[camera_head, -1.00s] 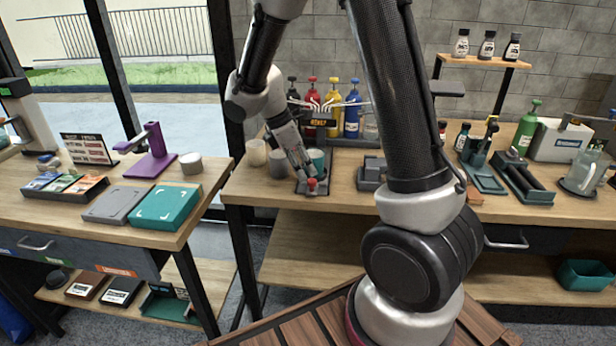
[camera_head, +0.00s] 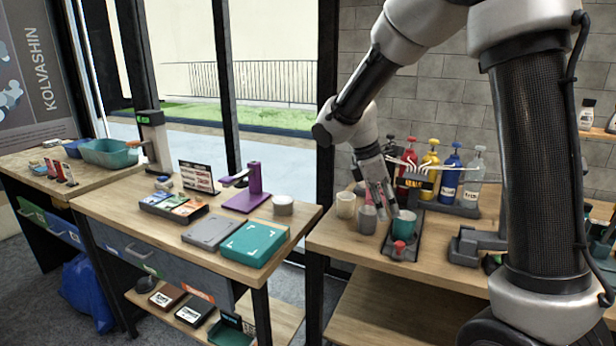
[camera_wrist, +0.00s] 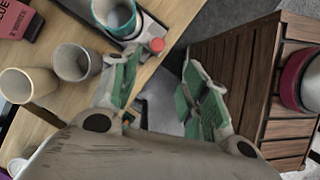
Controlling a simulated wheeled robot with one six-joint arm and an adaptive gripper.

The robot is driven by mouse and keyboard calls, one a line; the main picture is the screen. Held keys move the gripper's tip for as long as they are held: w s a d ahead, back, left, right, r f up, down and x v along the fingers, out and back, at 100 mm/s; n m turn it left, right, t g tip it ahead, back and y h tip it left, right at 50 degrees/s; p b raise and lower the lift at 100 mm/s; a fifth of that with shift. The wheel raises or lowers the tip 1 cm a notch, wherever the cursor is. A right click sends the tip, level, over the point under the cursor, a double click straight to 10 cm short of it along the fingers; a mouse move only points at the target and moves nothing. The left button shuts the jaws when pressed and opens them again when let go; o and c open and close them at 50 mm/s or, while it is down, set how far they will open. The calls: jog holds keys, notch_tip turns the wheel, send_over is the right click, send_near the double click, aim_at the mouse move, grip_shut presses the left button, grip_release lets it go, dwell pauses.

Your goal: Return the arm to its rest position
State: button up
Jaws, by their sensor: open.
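My gripper (camera_head: 385,200) is open and empty in the head view, pointing down over the front of the right bench, close to the cups. In the wrist view, the two green-padded fingers of the gripper (camera_wrist: 160,95) stand apart, with floor and bench edge between them. A teal cup (camera_head: 404,223) stands in a dark holder with a red knob (camera_head: 399,246). A grey cup (camera_head: 367,219) and a cream cup (camera_head: 345,204) stand to its left. The teal cup also shows in the wrist view (camera_wrist: 122,20). My arm bends up and across the right side of the head view.
Pump bottles, among them a yellow one (camera_head: 429,172) and a blue one (camera_head: 448,178), stand behind the cups. The left bench holds a purple stand (camera_head: 253,185), a teal box (camera_head: 252,243) and a grey box (camera_head: 210,232). A gap separates the two benches.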

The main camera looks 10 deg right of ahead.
jog(key=s+d+r+m+t+y, duration=0.1)
jog(key=s+d+r+m, duration=0.1)
jog(key=s+m, duration=0.3)
jog(key=s+d+r+m+t+y, duration=0.2)
jog(key=s+r+m, duration=0.3)
jog(key=s, duration=0.5)
jog(key=s+d+r+m+t+y, duration=0.1)
jog(key=s+d+r+m+t, duration=0.1)
jog(key=s+m, duration=0.3)
jog(key=shift+s+d+r, duration=0.5)
jog(key=shift+s+r, duration=0.3)
jog(key=shift+s, duration=0.45)
jog(key=shift+d, duration=0.1)
